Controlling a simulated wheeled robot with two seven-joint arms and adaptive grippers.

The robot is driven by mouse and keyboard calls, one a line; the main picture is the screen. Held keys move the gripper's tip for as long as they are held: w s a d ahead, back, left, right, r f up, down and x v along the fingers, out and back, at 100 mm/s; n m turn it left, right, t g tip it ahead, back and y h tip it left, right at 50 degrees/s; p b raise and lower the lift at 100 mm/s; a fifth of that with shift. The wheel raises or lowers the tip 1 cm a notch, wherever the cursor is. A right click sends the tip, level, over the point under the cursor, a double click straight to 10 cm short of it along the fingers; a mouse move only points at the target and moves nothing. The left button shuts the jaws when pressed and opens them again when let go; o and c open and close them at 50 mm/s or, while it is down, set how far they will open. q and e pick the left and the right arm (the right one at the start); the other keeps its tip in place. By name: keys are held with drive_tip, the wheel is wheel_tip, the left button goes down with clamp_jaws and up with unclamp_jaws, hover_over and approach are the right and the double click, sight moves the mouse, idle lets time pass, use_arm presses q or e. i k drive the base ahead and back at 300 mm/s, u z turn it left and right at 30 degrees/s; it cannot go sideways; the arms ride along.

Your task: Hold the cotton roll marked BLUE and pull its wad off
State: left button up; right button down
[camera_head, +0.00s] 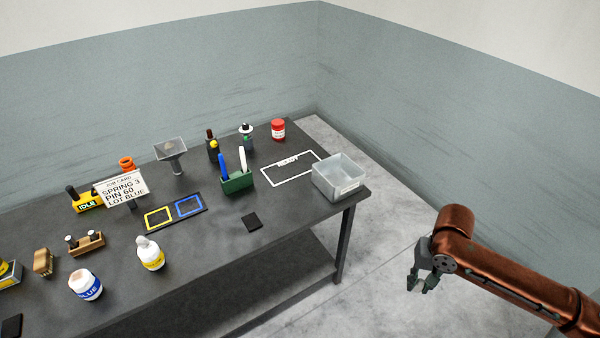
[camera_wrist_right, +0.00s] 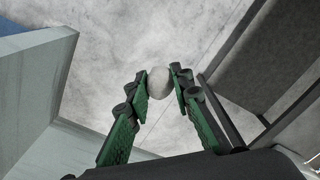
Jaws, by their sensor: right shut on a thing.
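The cotton roll marked BLUE (camera_head: 86,285) stands upright on the near left of the table, with a blue label band and a bare, flat pinkish top. A similar roll with a yellow label (camera_head: 151,255) stands to its right with a white wad (camera_head: 142,241) on top. My right gripper (camera_head: 421,282) is off the table's right side, above the floor. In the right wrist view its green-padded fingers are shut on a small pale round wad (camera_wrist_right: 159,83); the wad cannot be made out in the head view. My left gripper is not in view.
A clear bin (camera_head: 338,184) stands at the table's right corner beside the white READY outline (camera_head: 270,182). A job card (camera_head: 121,187) reads LOT BLUE. A green holder (camera_head: 236,182) and a tray with yellow and blue frames (camera_head: 174,229) stand mid-table. Floor right of the table is clear.

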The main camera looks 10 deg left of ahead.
sight(88, 286)
drive_tip(key=u, duration=0.65)
drive_tip(key=i, duration=0.9)
drive_tip(key=u, duration=1)
